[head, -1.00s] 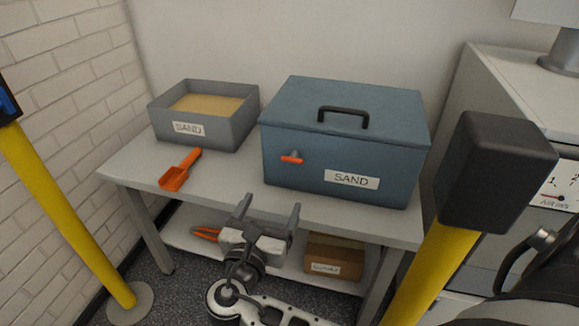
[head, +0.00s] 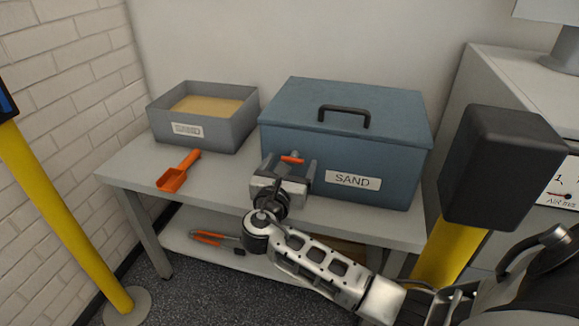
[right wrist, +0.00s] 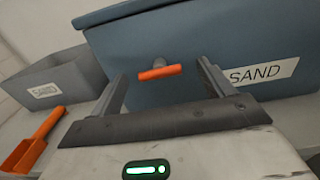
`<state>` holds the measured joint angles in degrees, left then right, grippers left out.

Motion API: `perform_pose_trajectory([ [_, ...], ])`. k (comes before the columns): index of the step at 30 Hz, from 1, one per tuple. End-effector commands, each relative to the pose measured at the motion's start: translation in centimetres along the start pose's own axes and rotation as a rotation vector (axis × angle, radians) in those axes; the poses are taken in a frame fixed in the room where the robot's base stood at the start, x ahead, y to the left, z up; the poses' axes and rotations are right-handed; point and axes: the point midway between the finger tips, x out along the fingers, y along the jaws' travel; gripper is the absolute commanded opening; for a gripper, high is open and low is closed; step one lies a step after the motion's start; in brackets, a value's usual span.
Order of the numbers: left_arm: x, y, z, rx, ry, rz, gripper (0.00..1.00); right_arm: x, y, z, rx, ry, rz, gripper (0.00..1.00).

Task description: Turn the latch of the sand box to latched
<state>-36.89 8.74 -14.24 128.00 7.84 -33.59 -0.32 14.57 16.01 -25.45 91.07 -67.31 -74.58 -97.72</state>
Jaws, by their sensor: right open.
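The blue sand box (head: 385,150) stands closed on the table, with a black lid handle (head: 343,116) and a SAND label. Its orange latch (head: 292,159) is on the front face, left of the label, and lies about horizontal. In the right wrist view the latch (right wrist: 159,72) shows as a bar, nearly level, on a grey pivot. My right gripper (head: 289,165) is open in front of the latch. In the right wrist view its fingers (right wrist: 163,85) stand on either side of the latch, and I see no contact. My left gripper is not in view.
An open grey sand tray (head: 222,131) and an orange scoop (head: 179,171) are on the table to the left. Orange-handled tools (head: 214,238) lie on the lower shelf. Yellow posts (head: 62,208) stand at left and right. A grey cabinet (head: 480,75) is at the right.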

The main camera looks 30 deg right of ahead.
Motion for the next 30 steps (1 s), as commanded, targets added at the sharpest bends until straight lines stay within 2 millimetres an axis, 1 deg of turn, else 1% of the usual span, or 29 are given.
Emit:
perform_pose_trajectory([
  [2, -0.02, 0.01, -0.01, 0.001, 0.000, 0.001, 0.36, -0.01, 0.00, 0.00, 0.000, 0.000, 0.000, 0.81],
  [3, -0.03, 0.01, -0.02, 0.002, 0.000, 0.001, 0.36, -0.02, 0.00, 0.00, 0.000, 0.000, 0.000, 0.78],
  [5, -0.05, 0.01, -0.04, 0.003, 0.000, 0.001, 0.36, -0.03, 0.00, -0.01, 0.000, 0.000, 0.000, 0.61],
  [6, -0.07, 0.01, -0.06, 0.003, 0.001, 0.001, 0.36, -0.04, 0.00, -0.01, 0.000, 0.000, 0.000, 0.50],
  [7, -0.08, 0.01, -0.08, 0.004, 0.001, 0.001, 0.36, -0.04, 0.00, -0.01, 0.000, 0.000, 0.000, 0.42],
  [8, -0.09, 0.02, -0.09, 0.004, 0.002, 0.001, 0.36, -0.04, 0.00, -0.01, 0.000, 0.000, 0.000, 0.36],
  [14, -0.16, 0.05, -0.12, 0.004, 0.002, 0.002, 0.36, -0.07, 0.00, -0.03, 0.005, 0.000, 0.000, 0.36],
  [20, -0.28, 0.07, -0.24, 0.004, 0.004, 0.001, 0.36, -0.13, 0.00, -0.06, 0.054, 0.002, -0.001, 0.36],
  [26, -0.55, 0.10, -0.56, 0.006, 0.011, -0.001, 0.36, -0.15, -0.01, -0.11, 0.175, 0.003, 0.000, 0.36],
  [30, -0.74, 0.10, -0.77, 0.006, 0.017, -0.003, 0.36, -0.18, 0.01, -0.16, 0.297, 0.003, -0.001, 0.36],
])
